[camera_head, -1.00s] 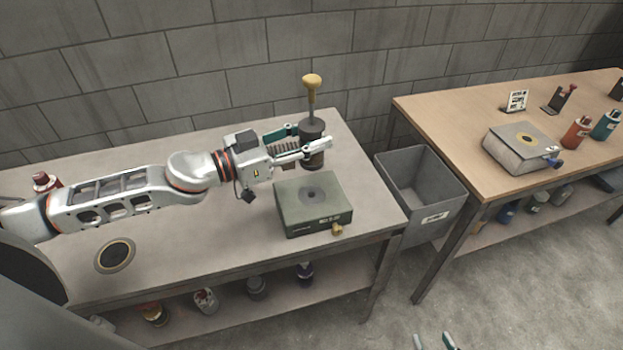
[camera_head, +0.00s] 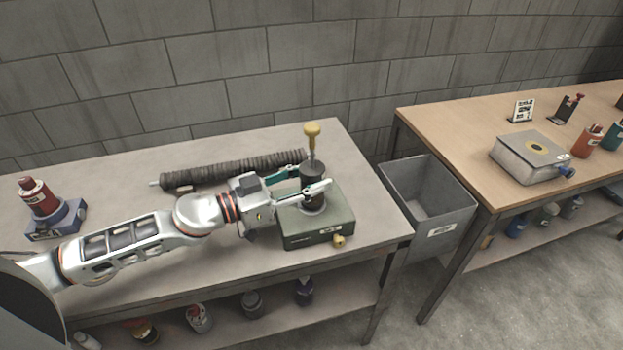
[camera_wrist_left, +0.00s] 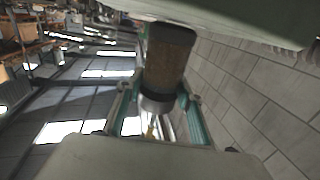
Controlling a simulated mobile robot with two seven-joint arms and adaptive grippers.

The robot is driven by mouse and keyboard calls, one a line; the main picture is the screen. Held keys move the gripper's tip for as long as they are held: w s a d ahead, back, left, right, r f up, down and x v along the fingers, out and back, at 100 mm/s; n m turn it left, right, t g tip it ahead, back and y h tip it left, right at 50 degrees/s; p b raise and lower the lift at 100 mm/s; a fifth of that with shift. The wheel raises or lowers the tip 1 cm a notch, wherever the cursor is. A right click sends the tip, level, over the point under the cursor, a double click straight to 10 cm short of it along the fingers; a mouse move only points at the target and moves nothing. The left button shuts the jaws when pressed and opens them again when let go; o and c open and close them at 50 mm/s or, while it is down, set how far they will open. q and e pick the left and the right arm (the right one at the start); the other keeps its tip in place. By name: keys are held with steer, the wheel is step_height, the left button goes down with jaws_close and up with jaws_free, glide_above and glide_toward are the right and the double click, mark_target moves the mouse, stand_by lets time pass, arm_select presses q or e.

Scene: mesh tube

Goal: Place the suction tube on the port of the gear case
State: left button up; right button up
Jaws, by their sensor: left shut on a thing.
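The suction tube (camera_head: 313,172) is a dark, upright cylinder with a thin rod and yellow knob on top. My left gripper (camera_head: 312,184) is shut on it, one finger on each side. The tube stands over the middle of the top of the green gear case (camera_head: 335,217), where the port is. Its lower end is at or just above the port; I cannot tell whether it is seated. In the left wrist view the tube (camera_wrist_left: 168,62) shows a brown mesh body with black ends between the fingers. My right gripper is not in view.
A ribbed dark hose (camera_head: 225,171) lies along the back of the table. A red bottle on a blue-grey stand (camera_head: 45,208) is at the left. A grey bin (camera_head: 432,205) stands between this table and the wooden bench (camera_head: 450,135), which holds a second, grey case (camera_head: 530,157).

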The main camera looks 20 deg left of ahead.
arm_select(q)
steer(key=shift+f, duration=0.2)
steer(key=o, duration=1.2)
